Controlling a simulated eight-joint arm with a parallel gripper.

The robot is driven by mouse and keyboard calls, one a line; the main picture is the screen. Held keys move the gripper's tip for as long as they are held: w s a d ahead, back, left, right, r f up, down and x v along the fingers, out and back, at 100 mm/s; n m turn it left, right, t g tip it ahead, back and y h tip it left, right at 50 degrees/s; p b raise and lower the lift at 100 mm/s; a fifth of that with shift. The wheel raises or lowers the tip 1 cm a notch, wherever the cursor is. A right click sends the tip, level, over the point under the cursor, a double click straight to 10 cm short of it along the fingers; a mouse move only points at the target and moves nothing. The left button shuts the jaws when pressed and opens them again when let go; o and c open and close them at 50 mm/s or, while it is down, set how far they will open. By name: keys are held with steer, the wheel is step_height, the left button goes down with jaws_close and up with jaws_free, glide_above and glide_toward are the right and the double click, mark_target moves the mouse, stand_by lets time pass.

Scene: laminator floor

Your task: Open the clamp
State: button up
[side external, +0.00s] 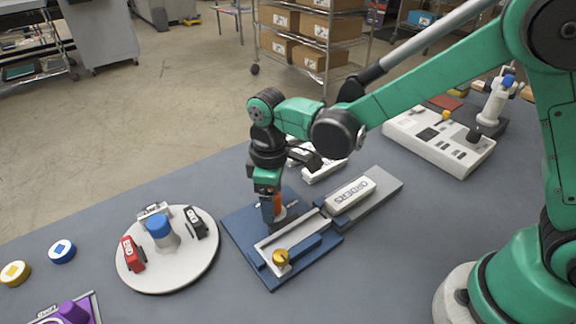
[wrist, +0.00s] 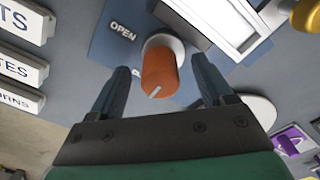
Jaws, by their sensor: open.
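The clamp fixture is a dark blue plate (side external: 245,240) with a pale rectangular frame, seen in the side external view. An orange knob with a white pointer line stands on it; in the wrist view the knob (wrist: 160,72) sits on a pale round base. The word OPEN (wrist: 122,32) is printed on the blue plate beside it; a second label is mostly hidden by the knob. My gripper (wrist: 161,72) is open, with one finger on each side of the knob and visible gaps between. In the side external view my gripper (side external: 270,207) points down over the plate, partly hiding the knob.
A yellow knob (side external: 281,257) sits at the frame's near end. A white block labelled ORDERS (side external: 350,192) lies to the right. A round turntable (side external: 182,271) with red and black pieces stands left. A white control panel (side external: 463,154) is at the back right.

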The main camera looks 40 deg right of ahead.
jaws_close()
steer(key=m, duration=0.4)
steer(key=shift+m, duration=0.4)
steer(key=m, duration=0.4)
steer(key=shift+m, duration=0.3)
steer(key=m, duration=0.4)
steer(key=shift+m, duration=2.3)
